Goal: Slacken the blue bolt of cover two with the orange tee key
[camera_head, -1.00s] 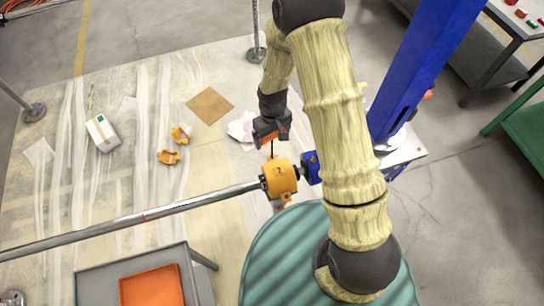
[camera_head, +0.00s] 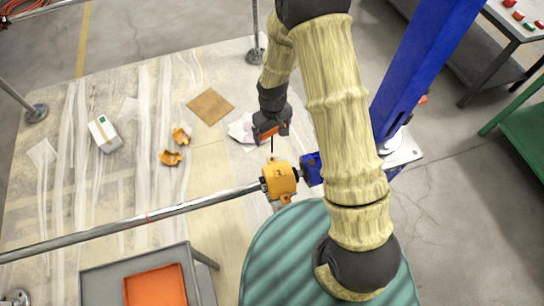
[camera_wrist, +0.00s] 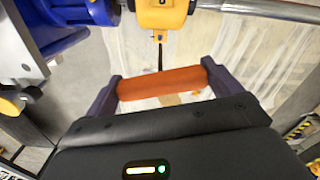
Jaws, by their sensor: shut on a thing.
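The yellow-orange cover marked 2 (camera_head: 280,180) is clamped around the steel bar and also shows at the top of the wrist view (camera_wrist: 163,14). My gripper (camera_wrist: 162,83) is shut on the orange handle of the tee key (camera_wrist: 160,82); in the head view my gripper (camera_head: 271,127) is just above the cover in the picture. The key's thin dark shaft runs from the handle to the cover's near lug (camera_wrist: 160,36). The shaft's end meets or overlaps this lug; I cannot tell how deeply it sits.
A long steel bar (camera_head: 150,216) runs left from the cover. A blue fitting (camera_head: 311,168) and blue post (camera_head: 425,65) stand to its right. Orange shell pieces (camera_head: 171,158) and a white box (camera_head: 104,133) lie on the sheeted floor. A grey cart with an orange tray (camera_head: 155,288) is at lower left.

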